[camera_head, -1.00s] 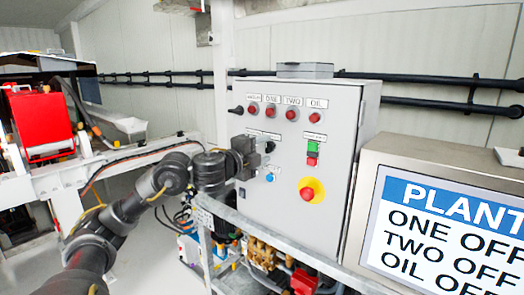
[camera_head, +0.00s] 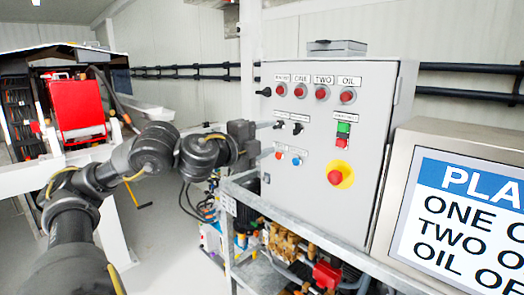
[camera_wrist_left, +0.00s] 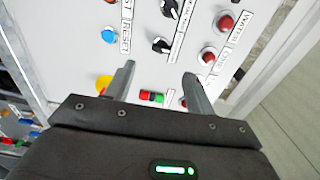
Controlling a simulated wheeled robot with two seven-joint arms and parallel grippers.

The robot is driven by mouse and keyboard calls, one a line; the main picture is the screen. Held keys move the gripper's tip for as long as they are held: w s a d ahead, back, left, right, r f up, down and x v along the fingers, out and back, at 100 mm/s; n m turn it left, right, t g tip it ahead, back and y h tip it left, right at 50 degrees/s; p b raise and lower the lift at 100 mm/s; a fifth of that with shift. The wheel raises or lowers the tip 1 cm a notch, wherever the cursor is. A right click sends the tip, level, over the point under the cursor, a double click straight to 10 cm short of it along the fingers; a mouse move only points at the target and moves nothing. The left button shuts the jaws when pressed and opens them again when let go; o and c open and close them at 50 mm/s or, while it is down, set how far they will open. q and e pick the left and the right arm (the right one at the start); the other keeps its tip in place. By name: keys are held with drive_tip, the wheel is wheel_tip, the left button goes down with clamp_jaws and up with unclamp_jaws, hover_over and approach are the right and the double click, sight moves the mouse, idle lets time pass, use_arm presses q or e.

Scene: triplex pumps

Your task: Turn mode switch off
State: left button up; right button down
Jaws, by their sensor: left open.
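The grey control panel (camera_head: 325,205) carries two black rotary switches side by side, a left one (camera_head: 279,125) and a right one (camera_head: 297,128). Their small labels are too blurred to tell which is the mode switch. The wrist view also shows two black knobs, one nearer (camera_wrist_left: 162,45) and one at the top edge (camera_wrist_left: 169,9). My left gripper (camera_head: 254,141) is at the panel's left edge, left of both switches. In the wrist view its fingers (camera_wrist_left: 159,73) are apart and empty, with the nearer knob just beyond the gap. My right gripper is out of view.
Red lamps or buttons (camera_head: 322,93) line the panel top. A red emergency button (camera_head: 335,177) on yellow sits lower right, below green and red buttons (camera_head: 343,129). A blue button (camera_head: 296,160) is below the switches. A screen (camera_head: 462,215) stands at right.

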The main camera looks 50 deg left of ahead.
use_arm(q)
drive_tip(key=shift+s+d+f+b, duration=0.1)
drive_tip(key=shift+s+d+b, duration=0.05)
drive_tip(key=shift+s+b, duration=0.45)
drive_tip(key=shift+s, duration=0.15)
